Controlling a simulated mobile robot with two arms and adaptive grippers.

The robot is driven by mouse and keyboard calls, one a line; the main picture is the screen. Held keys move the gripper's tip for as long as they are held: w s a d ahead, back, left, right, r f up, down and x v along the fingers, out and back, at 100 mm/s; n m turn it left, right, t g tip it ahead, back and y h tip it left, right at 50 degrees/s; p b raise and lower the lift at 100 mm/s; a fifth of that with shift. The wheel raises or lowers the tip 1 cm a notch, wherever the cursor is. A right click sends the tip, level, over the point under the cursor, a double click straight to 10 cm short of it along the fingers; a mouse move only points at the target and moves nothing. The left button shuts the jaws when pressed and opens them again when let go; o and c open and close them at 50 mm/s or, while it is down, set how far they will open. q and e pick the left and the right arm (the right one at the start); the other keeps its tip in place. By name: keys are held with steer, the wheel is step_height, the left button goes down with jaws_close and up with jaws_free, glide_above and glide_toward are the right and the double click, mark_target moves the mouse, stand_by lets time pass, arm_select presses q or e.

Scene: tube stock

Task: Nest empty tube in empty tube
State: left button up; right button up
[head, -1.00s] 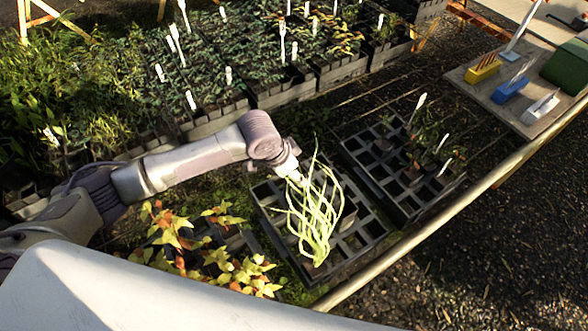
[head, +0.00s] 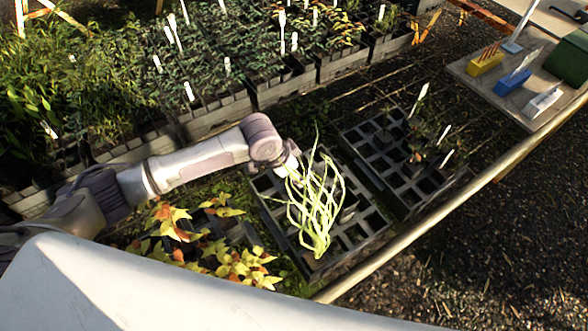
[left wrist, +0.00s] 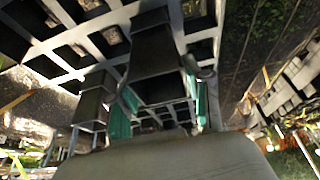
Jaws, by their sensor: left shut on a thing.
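My left gripper (left wrist: 160,112) shows two teal finger pads in the left wrist view, shut on a dark square tube (left wrist: 153,52) between them. The held tube is close against the grey lattice of a tray; I cannot tell whether it is inside a cell or another tube. A second dark tube (left wrist: 91,103) is beside it on the left, apart from the pads. In the head view my left arm reaches over the near tray (head: 372,224), and pale green stems partly hide its gripper end (head: 287,166). The held tube cannot be made out there. My right gripper is out of view.
Another black tray (head: 372,158) with a few plants and white labels lies to the right. Yellow-orange leafy plants (head: 170,222) stand close in front of my arm. Full plant trays line the back. A board (head: 545,70) with yellow, blue and white blocks is at upper right.

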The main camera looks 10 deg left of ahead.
arm_select(q)
steer(key=shift+f, duration=0.2)
stand_by(0.4)
steer(key=o, duration=0.8)
steer(key=shift+o, duration=0.2)
steer(key=v, duration=1.2)
steer(key=shift+d, duration=0.1)
